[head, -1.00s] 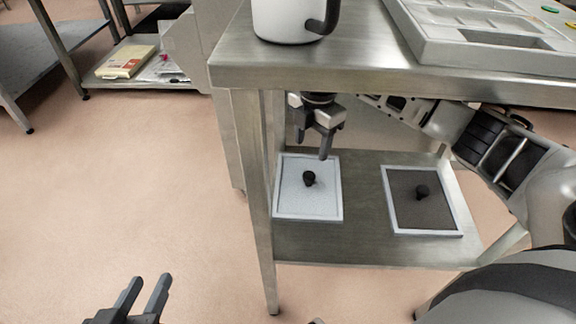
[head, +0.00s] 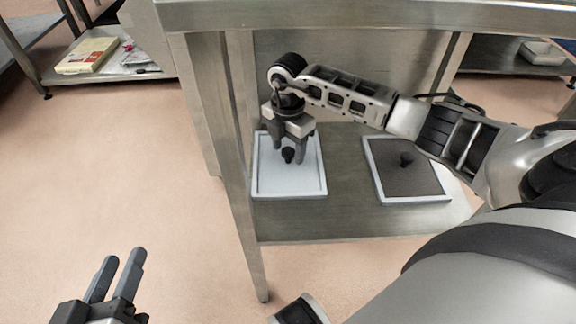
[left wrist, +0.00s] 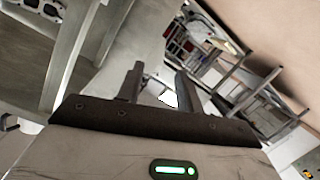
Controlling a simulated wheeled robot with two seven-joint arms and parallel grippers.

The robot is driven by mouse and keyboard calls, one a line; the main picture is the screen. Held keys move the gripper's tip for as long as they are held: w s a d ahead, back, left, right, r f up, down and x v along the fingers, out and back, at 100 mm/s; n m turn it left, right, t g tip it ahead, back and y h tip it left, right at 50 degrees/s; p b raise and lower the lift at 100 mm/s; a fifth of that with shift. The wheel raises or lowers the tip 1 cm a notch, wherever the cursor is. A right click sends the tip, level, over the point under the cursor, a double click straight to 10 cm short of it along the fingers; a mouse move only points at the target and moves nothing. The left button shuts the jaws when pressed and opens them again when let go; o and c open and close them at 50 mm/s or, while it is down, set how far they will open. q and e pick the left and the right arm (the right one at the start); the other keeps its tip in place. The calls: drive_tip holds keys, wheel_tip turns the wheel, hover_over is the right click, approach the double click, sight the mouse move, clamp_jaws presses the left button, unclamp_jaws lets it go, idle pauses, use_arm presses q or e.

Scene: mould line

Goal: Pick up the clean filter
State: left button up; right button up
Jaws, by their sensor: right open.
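The clean filter (head: 290,184), a white panel in a pale frame with a black knob (head: 288,155), lies flat on the lower shelf at the left. My right gripper (head: 289,156) points down over it, open, with its fingers around or just above the knob; I cannot tell whether they touch it. A dark grey filter (head: 405,185) with a black knob lies to its right on the same shelf. My left gripper (head: 120,270) is open and empty over the floor at lower left. Its fingers also show in the left wrist view (left wrist: 158,85), apart with nothing between them.
The steel lower shelf (head: 345,185) is bare between the two filters. The table top (head: 350,14) overhangs it, and a table leg (head: 240,190) stands left of the clean filter. Another shelf at the left holds a yellowish box (head: 88,55). The floor at left is clear.

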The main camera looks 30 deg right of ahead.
drive_tip(key=shift+f, duration=0.1)
clamp_jaws()
